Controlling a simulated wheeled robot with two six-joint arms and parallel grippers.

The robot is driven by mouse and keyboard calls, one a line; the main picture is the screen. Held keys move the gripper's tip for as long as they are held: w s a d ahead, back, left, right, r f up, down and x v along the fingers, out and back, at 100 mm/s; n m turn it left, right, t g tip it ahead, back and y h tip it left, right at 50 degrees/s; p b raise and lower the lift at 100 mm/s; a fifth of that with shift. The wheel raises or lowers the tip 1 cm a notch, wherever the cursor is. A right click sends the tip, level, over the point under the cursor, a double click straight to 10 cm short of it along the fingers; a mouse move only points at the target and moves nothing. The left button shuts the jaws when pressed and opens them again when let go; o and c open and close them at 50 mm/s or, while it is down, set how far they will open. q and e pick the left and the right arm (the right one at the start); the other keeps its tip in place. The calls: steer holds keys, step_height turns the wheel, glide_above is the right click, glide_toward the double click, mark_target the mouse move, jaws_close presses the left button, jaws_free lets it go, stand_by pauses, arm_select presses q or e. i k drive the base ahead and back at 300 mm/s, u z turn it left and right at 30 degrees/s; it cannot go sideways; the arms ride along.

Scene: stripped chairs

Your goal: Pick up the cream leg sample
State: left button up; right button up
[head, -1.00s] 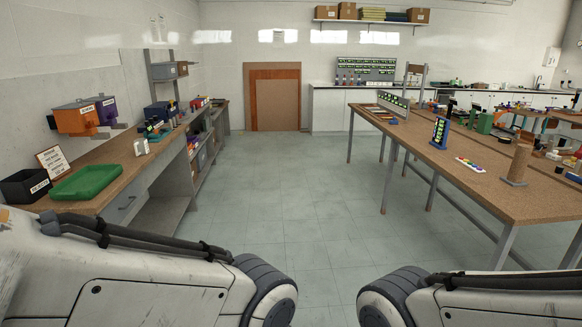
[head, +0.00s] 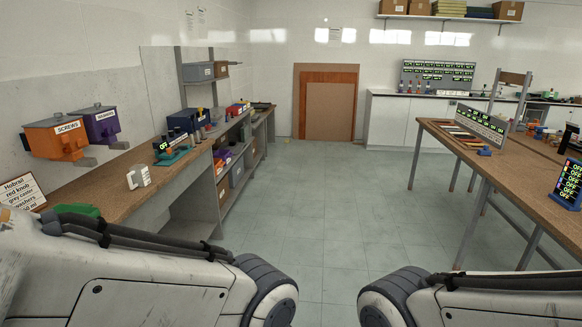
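I cannot pick out a cream leg sample for certain. Several flat strips in reddish, dark and pale tones (head: 452,131) lie at the far end of the right-hand table (head: 520,185), too small to tell apart. A small white piece (head: 138,178) stands on the left bench (head: 120,205); I cannot tell what it is. Neither of my grippers is in view; only the upper parts of my two arms show at the bottom.
A grey display rack (head: 482,126) and a blue OFF panel (head: 568,186) stand on the right table. Orange (head: 58,138) and purple (head: 101,125) bins hang above the left bench, near a lettered sign (head: 22,193). The floor (head: 330,200) between is clear.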

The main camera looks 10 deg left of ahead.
mark_target(192, 139)
steer(key=u, duration=0.4)
steer(key=i, duration=1.95)
steer(key=u, duration=0.45)
steer(key=i, duration=0.7)
steer(key=u, duration=0.15)
